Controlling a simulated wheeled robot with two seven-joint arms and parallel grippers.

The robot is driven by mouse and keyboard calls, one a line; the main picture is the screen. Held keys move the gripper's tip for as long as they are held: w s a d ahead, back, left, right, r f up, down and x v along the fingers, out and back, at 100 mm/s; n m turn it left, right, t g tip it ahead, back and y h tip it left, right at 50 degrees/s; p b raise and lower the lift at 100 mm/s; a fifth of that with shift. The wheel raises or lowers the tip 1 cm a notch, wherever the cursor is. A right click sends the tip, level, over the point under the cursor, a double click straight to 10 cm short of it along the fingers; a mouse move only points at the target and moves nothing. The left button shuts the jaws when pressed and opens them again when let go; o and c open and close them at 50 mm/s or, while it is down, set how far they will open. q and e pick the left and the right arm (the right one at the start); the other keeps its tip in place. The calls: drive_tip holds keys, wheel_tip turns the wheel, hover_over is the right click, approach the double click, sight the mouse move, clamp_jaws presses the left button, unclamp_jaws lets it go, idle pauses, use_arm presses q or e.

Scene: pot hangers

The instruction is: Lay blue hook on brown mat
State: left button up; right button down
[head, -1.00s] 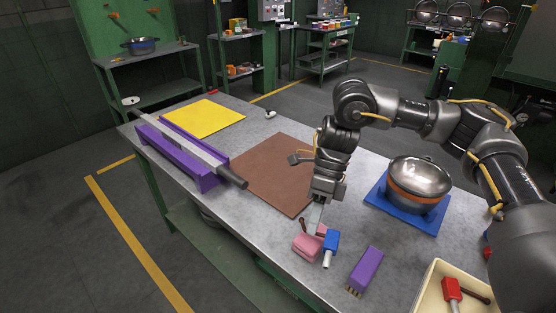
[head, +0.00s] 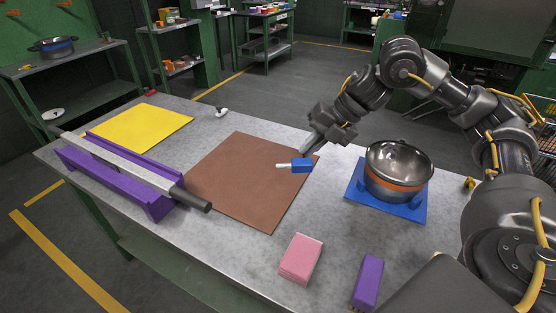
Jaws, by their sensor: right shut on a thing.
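The blue hook (head: 301,165), a blue block with a pale peg pointing left, is at the fingertips of my right gripper (head: 307,152). The gripper is shut on it. The hook overlaps the right edge of the brown mat (head: 240,180) in the picture; I cannot tell how high above the mat it is. The brown mat lies flat and bare on the table. My left gripper is not in view.
A steel pot (head: 398,170) stands on a blue mat (head: 418,210) to the right. A pink block (head: 301,258) and a purple block (head: 367,281) lie in front. A purple rack (head: 115,180) holding a bar is left of the brown mat; a yellow mat (head: 137,128) lies behind it.

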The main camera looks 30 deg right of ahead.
drive_tip(key=w+d+f, duration=0.1)
drive_tip(key=w+f, duration=0.1)
drive_tip(key=w, duration=0.1)
drive_tip(key=w+d+f, duration=0.1)
drive_tip(key=w+f, duration=0.2)
drive_tip(key=w+d+f, duration=0.1)
drive_tip(key=w+f, duration=0.2)
drive_tip(key=w, duration=0.1)
drive_tip(key=shift+p, duration=0.35)
drive_tip(key=shift+w+f, duration=0.15)
drive_tip(key=shift+f, duration=0.15)
wheel_tip(320, 180, down, 3)
drive_tip(key=shift+d, duration=0.1)
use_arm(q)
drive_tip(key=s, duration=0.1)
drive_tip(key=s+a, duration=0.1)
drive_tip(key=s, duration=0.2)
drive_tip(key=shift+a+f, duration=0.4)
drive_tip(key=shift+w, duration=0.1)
use_arm(e)
drive_tip(key=shift+f, duration=0.1)
drive_tip(key=c, duration=1.8)
unclamp_jaws()
drive_tip(key=shift+c, duration=0.2)
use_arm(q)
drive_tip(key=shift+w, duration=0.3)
